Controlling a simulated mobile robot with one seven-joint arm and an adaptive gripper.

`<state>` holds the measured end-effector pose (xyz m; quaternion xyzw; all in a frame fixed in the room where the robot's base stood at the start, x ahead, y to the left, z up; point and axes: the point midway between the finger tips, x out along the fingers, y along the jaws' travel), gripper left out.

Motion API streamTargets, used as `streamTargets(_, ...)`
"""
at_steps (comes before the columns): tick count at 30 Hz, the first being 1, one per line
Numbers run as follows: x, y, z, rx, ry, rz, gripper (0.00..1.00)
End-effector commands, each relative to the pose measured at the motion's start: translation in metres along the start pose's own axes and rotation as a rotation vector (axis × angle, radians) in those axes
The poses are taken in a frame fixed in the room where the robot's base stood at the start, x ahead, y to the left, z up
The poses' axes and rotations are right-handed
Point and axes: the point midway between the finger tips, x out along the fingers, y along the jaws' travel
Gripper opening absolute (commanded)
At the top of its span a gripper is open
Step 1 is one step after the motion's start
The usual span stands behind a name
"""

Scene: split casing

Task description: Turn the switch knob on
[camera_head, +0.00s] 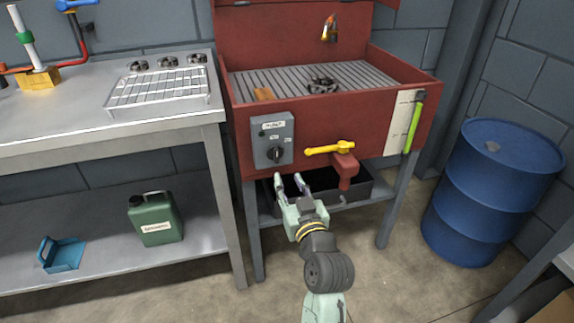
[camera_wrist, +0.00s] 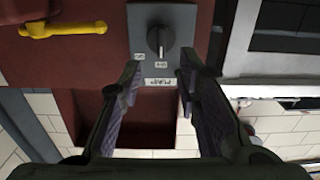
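The black switch knob (camera_head: 275,152) sits on a grey switch box (camera_head: 272,128) on the front of the red parts washer (camera_head: 320,130). In the wrist view the knob (camera_wrist: 160,38) has a pale pointer line and small labels below it, one reading PUMP. My gripper (camera_head: 289,181) is below and in front of the box. In the wrist view its two fingers (camera_wrist: 157,82) are apart, with nothing between them. The knob lies beyond the fingertips, and I see no contact.
A yellow valve lever (camera_head: 328,148) and red spout stick out to the right of the box. A black tray (camera_head: 325,188) sits beneath the washer. A metal bench (camera_head: 110,123) stands left and a blue drum (camera_head: 490,190) right.

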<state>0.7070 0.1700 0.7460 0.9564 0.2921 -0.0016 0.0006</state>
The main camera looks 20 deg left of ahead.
Motion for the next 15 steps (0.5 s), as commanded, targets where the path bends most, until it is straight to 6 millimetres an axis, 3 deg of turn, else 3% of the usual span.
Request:
streamTargets(9, 0.061, -0.001, -0.004, 0.000, 0.003, -0.002, 0.31)
streamTargets(15, 0.087, -0.001, -0.003, 0.000, 0.003, -0.002, 0.31)
